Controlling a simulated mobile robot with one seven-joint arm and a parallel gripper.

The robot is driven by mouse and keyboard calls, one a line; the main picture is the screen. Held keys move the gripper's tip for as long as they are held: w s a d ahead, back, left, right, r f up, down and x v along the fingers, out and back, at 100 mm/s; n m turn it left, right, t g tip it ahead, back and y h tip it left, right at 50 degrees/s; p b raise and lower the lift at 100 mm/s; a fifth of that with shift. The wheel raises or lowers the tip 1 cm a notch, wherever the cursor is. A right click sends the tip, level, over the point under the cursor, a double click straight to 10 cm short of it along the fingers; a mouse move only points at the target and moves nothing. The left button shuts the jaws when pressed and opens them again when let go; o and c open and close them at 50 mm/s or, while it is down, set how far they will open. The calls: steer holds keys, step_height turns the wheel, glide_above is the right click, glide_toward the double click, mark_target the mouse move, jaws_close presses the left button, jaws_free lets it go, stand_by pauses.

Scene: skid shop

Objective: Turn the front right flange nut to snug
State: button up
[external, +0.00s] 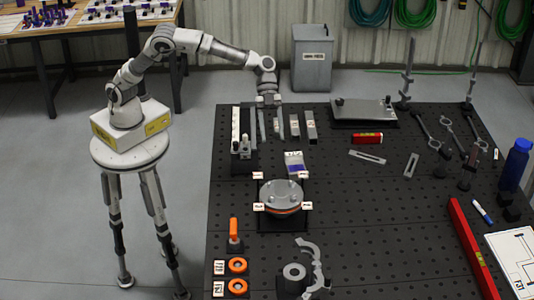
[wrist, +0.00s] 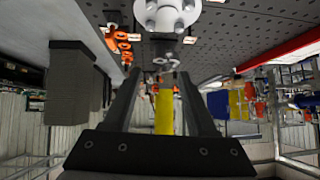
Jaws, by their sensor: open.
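A round grey flange (external: 281,194) with several nuts or bolt heads on top sits on a dark stand in the middle of the perforated table, with an orange ring under its rim. Small white labels surround it, one at its front right (external: 307,206). The front right nut is too small to single out. My gripper (external: 268,100) hangs at the table's far edge, behind the flange and well apart from it. In the wrist view my gripper (wrist: 160,74) is open with nothing held; a light round bolted part (wrist: 167,13) shows at the top edge, apart from the fingers.
Several upright grey parts (external: 310,126) stand near my gripper, with a dark rack (external: 243,165) to their left. A white-and-purple box (external: 295,163) stands just behind the flange. Orange rings (external: 237,265) and a grey hooked tool (external: 311,262) lie in front. Table around the flange's right is clear.

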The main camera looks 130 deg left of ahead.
step_height(320, 180, down, 2)
steer(key=s+g, duration=0.1)
glide_toward(271, 196)
steer(key=x, duration=0.8)
jaws_close()
